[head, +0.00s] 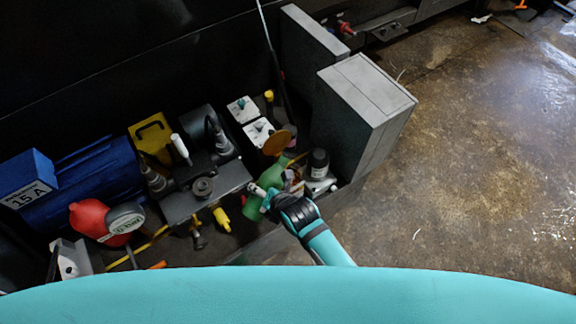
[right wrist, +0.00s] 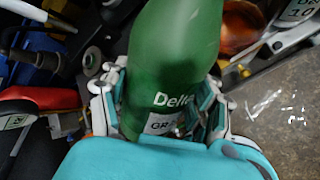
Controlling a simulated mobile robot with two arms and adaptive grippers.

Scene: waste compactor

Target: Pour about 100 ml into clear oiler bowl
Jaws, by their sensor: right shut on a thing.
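My right gripper (head: 262,192) is shut on a green bottle (head: 271,176). In the right wrist view, its fingers (right wrist: 165,95) clasp both sides of the bottle (right wrist: 175,50), which has white lettering and a white label. The bottle looks tilted in the head view, over the machinery's front edge. An orange-brown round thing (head: 277,143) is just beyond it, and a brownish, glossy rounded thing (right wrist: 240,28) shows beside the bottle in the right wrist view. I cannot make out the clear oiler bowl for sure, nor any liquid flowing. My left gripper is not in view.
A dark cylinder (head: 319,163) and a tall grey box (head: 365,105) stand right of the bottle. A grey block with fittings (head: 205,195), a yellow box (head: 152,137), a red container (head: 88,218) and a blue motor (head: 95,185) lie left. The floor (head: 460,170) at right is open.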

